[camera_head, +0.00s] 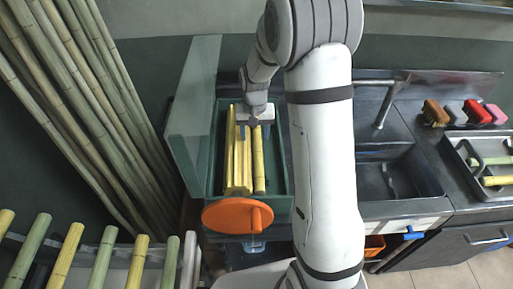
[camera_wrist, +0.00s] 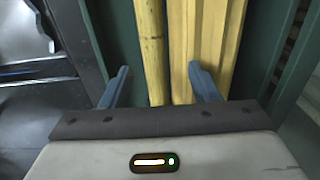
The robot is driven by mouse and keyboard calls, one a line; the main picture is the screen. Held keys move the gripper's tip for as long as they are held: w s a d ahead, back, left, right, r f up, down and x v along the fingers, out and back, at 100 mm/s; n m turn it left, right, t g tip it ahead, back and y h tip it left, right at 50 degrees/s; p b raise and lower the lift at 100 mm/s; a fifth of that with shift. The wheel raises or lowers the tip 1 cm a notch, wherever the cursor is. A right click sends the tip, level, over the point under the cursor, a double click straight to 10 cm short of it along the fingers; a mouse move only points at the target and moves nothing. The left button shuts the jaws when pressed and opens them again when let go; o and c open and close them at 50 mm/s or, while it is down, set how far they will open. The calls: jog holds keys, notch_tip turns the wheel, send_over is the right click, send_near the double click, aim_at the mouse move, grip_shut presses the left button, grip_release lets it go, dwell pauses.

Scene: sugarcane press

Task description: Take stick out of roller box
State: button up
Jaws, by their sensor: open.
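The green roller box (camera_head: 282,180) stands left of my arm in the head view. Inside it lie a thin yellow stick (camera_head: 259,172) and, to its left, a wider ridged yellow piece (camera_head: 238,165), perhaps several sticks side by side. My gripper (camera_head: 254,129) is over the box, above their far part, fingers down. In the wrist view my gripper (camera_wrist: 160,80) is open, with the thin stick (camera_wrist: 152,50) between its blue fingers. The wider piece (camera_wrist: 205,40) passes partly behind the right finger. I cannot tell how far the fingertips are above the sticks.
A pale upright panel (camera_head: 193,110) stands along the box's left side. An orange disc (camera_head: 237,216) is at its near end. A sink (camera_head: 400,172) and a metal tray (camera_head: 480,165) holding sticks are to the right. Tall canes (camera_head: 90,110) lean at the left.

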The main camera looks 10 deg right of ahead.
aim_at(257, 144)
jog(key=f, duration=0.4)
jog(key=f+p, duration=0.1)
jog(key=shift+w+d+f, duration=0.15)
jog(key=shift+d+f, duration=0.25)
jog(key=shift+c, duration=0.5)
grip_shut()
